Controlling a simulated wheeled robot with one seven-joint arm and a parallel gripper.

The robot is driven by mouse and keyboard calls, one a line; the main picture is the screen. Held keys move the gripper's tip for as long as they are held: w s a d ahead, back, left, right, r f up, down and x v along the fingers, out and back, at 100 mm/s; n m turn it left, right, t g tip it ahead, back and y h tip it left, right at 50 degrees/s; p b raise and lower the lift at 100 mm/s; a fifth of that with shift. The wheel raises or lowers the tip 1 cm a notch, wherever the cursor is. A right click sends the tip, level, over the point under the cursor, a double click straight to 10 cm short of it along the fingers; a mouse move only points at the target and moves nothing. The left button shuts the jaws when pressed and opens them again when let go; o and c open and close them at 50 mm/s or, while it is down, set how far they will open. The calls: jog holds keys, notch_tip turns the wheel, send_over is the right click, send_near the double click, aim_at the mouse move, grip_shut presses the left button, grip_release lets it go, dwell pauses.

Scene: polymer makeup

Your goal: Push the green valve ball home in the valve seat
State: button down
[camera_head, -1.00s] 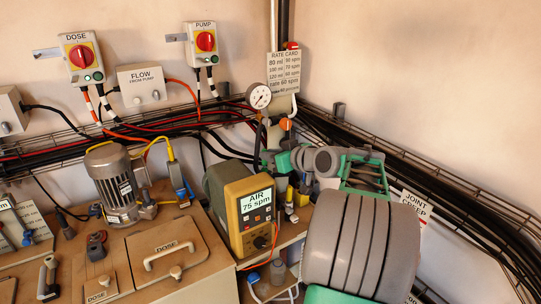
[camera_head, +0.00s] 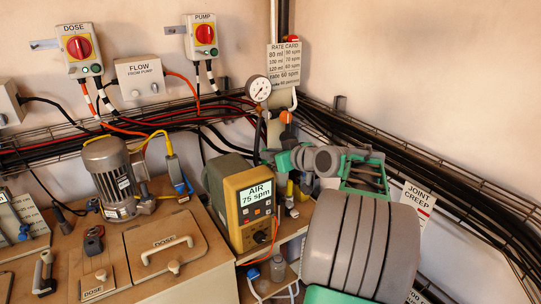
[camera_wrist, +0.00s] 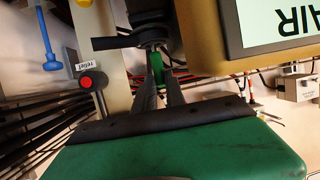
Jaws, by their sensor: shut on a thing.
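In the wrist view, the two dark fingers of my gripper (camera_wrist: 160,80) reach away from its green housing. They are close together, with a small piece of green (camera_wrist: 156,59) between their tips. This looks like the valve ball, mostly hidden by the fingers. Just beyond it is a dark round fitting (camera_wrist: 151,33), which may be the valve seat. I cannot tell how deep the ball sits in it. In the head view, my gripper (camera_head: 270,155) is beside the upright pipe below the pressure gauge; its fingertips and the ball are too small to make out.
The yellow AIR box (camera_head: 250,205) stands close below my gripper, with the gauge (camera_head: 258,89) above. In the wrist view, a red-knobbed relief lever (camera_wrist: 92,84) and a blue-handled part (camera_wrist: 50,55) are left of the fingers. Cable trays (camera_head: 440,160) line the wall.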

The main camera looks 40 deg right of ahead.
jog(key=shift+f, duration=0.15)
jog(key=c, duration=1.3)
grip_release()
jog(key=v, duration=0.7)
jog(key=shift+s+b, duration=0.4)
jog(key=shift+b, duration=0.05)
jog(key=shift+s, duration=0.1)
